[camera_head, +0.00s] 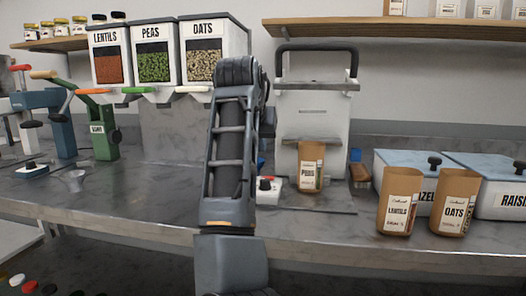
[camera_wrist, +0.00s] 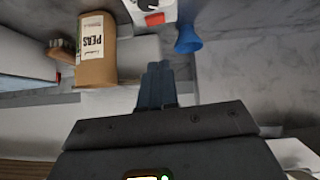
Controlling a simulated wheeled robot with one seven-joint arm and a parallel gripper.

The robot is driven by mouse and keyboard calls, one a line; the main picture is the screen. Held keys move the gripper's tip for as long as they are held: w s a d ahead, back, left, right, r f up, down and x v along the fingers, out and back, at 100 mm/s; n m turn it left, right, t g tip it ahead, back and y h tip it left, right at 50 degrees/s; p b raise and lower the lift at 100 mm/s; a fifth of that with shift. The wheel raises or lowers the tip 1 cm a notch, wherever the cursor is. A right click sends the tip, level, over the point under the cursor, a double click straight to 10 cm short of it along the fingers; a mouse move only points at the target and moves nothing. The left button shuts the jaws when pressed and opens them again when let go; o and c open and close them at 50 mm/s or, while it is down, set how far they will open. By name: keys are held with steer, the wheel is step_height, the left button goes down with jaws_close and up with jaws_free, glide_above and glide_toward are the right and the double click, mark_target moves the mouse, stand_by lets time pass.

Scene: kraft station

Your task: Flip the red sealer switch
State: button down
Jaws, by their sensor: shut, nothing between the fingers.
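The sealer (camera_head: 312,110) is a tall white machine with a dark top handle, standing on the counter. A small white switch box (camera_head: 275,195) with a dark knob and a red switch (camera_head: 265,185) sits at its lower left, partly behind my arm. In the wrist view the red switch (camera_wrist: 154,19) shows at the top edge on the white box, which is cut off by the frame. My gripper (camera_wrist: 157,68) is shut and empty, its fingertips apart from the switch in that picture. In the head view my arm hides most of the gripper.
A PEAS bag (camera_head: 310,168) stands in the sealer, also in the wrist view (camera_wrist: 96,50). LENTILS (camera_head: 398,205) and OATS (camera_head: 455,205) bags stand right. A blue cone-shaped thing (camera_wrist: 188,40) is beside the switch box.

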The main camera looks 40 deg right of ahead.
steer(key=shift+v, duration=1.35)
steer(key=shift+w+a+r+n+g+h+p, duration=0.15)
steer(key=shift+n+g+h+p, duration=0.15)
steer(key=shift+g+p, duration=0.15)
glide_toward(272, 176)
steer(key=w+d, duration=0.2)
steer(key=d, duration=0.1)
steer(key=shift+w+b, duration=0.2)
steer(key=shift+b, duration=0.2)
steer(key=f, duration=0.3)
steer(key=shift+s+d+f, duration=0.15)
steer(key=shift+s+f, duration=0.05)
steer(key=shift+d+f, duration=0.1)
steer(key=shift+f, duration=0.25)
